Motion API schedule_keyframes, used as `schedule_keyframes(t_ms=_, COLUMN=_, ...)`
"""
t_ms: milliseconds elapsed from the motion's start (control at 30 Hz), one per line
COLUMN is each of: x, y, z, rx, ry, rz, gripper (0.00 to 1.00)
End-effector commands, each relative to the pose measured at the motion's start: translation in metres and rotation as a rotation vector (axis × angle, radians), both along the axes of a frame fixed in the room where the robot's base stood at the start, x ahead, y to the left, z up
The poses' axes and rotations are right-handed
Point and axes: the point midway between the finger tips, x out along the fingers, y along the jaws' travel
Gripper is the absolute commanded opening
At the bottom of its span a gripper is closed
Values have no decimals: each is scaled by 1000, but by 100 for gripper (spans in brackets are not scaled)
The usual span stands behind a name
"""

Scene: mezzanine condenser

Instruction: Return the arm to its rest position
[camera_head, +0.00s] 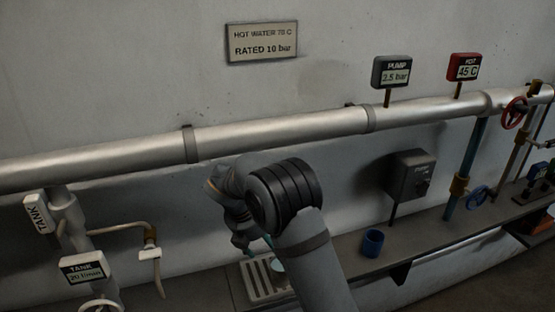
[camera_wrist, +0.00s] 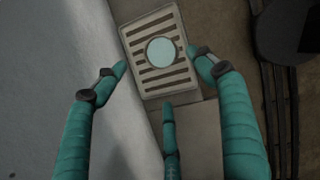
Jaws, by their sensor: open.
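My arm rises from the bottom middle of the head view and bends in front of the wall pipe. My gripper (camera_wrist: 163,85) shows in the wrist view with its teal fingers spread and nothing between them. It is above a slatted grate tray (camera_wrist: 135,36) that carries a round pale disc (camera_wrist: 161,52). The fingertips lie around the near part of the tray in the picture; I cannot tell the height of the gap. In the head view the tray (camera_head: 252,284) is partly hidden behind my arm, and the gripper's fingers are mostly hidden too.
A large horizontal pipe (camera_head: 270,137) runs along the wall behind my arm. A blue cup (camera_head: 372,243) stands on the shelf (camera_head: 430,240) to the right, near a grey switch box (camera_head: 410,175). Tank piping (camera_head: 75,225) stands at the left, and a red valve wheel (camera_head: 514,112) at the right.

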Motion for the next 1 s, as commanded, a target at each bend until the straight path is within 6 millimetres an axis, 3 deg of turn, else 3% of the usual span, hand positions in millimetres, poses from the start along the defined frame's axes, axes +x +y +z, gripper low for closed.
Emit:
schedule_keyframes(t_ms=533, x=28, y=-30, z=-102, rx=0, ry=2, rz=-2, gripper=70)
schedule_keyframes(t_ms=700, x=29, y=-28, z=-73, rx=3, ry=-4, rz=-2, gripper=70)
schedule_keyframes(t_ms=1000, x=28, y=-28, z=-60, rx=1, ry=0, rz=-1, gripper=70)
